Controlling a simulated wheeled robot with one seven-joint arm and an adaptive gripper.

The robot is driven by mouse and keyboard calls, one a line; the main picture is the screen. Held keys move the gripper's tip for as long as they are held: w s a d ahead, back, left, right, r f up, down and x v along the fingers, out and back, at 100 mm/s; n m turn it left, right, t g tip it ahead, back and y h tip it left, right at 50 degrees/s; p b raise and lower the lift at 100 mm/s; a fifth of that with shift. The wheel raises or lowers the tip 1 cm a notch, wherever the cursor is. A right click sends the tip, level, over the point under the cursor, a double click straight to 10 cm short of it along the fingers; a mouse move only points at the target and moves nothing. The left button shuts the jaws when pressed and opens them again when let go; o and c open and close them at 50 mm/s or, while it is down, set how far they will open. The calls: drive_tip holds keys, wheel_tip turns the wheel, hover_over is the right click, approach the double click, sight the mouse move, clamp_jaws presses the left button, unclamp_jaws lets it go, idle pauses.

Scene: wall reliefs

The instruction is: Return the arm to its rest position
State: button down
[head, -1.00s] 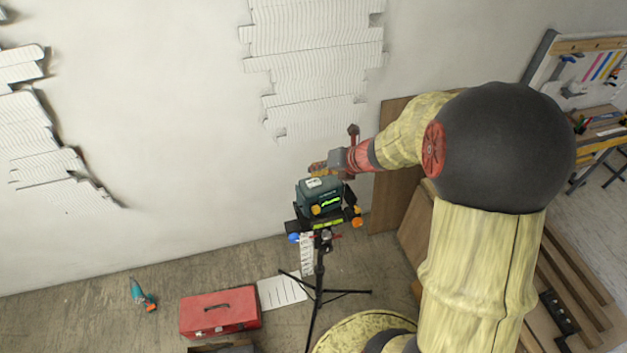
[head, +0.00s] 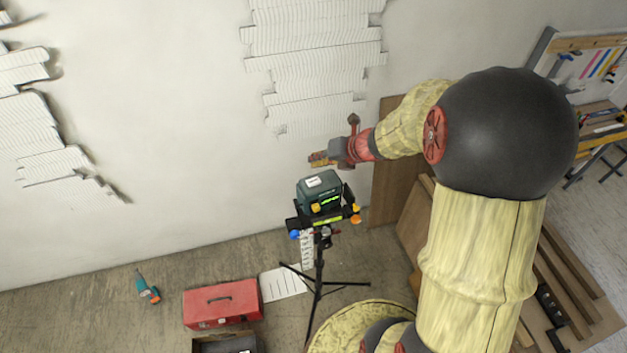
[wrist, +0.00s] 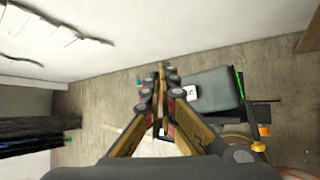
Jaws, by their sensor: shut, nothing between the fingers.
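My gripper (head: 322,158) is at the end of my bent arm, in front of the white wall and just above the laser level in the head view. In the wrist view my gripper (wrist: 162,80) has its fingers together with nothing between them. The green and black laser level (head: 320,193) stands on a black tripod (head: 318,275). It also shows in the wrist view (wrist: 215,92), to the right of the fingers. A small gap shows between my gripper and the level in the head view.
A red toolbox (head: 222,302) and a teal drill (head: 147,287) lie on the floor at the lower left. White wall reliefs (head: 315,60) cover parts of the wall. Wooden boards (head: 400,190) lean behind my arm. A workbench (head: 598,125) stands at the far right.

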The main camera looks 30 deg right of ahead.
idle(0.7)
drive_tip(key=shift+a+n, duration=0.1)
drive_tip(key=shift+n, duration=0.7)
drive_tip(key=s+a+f+n+g+h+b, duration=0.1)
drive_tip(key=s+a+f+n+g+b, duration=0.15)
drive_tip(key=s+n+b, duration=0.65)
drive_tip(key=s+a+f+n+g+h+b, duration=0.1)
drive_tip(key=s+a+f+n+b, duration=0.4)
drive_tip(key=n, duration=0.9)
drive_tip(key=s+a+f+n+g+h+b, duration=0.15)
drive_tip(key=s+n+b, duration=0.25)
drive_tip(key=s+n, duration=0.6)
wheel_tip(320, 180, down, 7)
drive_tip(key=s+a+n+t+b, duration=0.1)
drive_tip(key=n+b, duration=0.4)
drive_tip(key=b, duration=0.9)
drive_tip(key=shift+s+a+n+t, duration=0.25)
drive_tip(key=shift+a+t, duration=0.35)
drive_tip(key=shift+a, duration=0.3)
